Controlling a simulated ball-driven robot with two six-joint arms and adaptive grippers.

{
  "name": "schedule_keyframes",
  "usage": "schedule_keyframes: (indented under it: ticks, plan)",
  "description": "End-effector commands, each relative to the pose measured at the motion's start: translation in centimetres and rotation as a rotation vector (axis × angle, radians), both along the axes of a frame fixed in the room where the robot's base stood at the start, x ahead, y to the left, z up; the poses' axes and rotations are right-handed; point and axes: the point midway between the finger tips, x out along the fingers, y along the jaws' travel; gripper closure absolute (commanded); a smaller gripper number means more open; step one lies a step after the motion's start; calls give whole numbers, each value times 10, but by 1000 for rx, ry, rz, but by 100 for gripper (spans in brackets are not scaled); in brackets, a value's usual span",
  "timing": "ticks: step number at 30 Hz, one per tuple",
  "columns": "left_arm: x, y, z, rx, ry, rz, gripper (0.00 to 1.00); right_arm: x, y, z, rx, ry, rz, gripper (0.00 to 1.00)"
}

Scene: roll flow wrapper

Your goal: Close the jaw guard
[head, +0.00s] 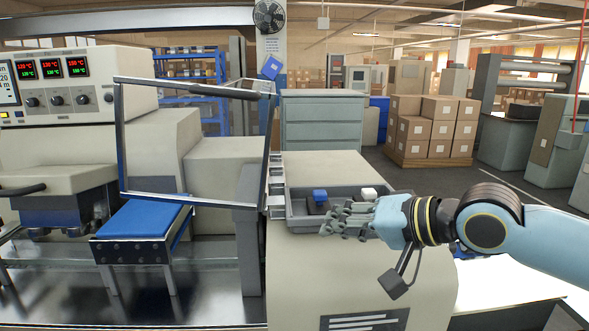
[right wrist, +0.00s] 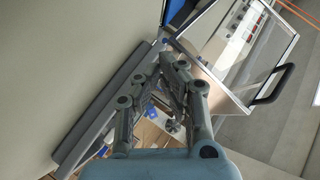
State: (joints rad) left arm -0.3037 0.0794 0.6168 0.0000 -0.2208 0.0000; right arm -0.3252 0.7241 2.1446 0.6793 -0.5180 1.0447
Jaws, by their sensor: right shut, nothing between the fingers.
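The jaw guard (head: 119,150) is a clear panel in a grey metal frame, standing raised over the blue-topped infeed in the head view. Its dark handle (head: 238,93) is at the top right of the frame. In the right wrist view the guard frame (right wrist: 203,72) is beyond the fingers, with its black handle (right wrist: 272,86) to the right. My right gripper (head: 334,222) is shut and empty, over the grey tray and right of the guard, apart from it. It also shows in the right wrist view (right wrist: 172,62). My left gripper is not in view.
The grey tray (head: 298,228) on the beige cabinet (head: 330,272) holds a blue-topped item (head: 319,196) and a white one (head: 369,193). A blue pad (head: 145,218) sits below the guard. The control panel (head: 75,80) is at left.

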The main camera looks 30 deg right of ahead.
Motion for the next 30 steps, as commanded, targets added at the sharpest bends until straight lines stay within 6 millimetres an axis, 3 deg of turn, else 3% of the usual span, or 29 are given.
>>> schedule_keyframes:
  ticks: [3,6,10,13,17,30]
  plan:
    - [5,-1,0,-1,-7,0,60,41,-37,63,307,-102,-74,100]
    - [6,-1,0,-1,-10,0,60,61,-64,110,530,-168,-112,100]
    - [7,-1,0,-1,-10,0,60,73,-86,150,700,-222,-128,100]
    - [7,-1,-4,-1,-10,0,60,78,-92,160,754,-239,-132,100]
    - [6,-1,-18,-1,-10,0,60,87,-90,160,764,-243,-132,100]
    - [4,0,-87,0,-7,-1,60,135,-73,164,765,-246,-134,100]
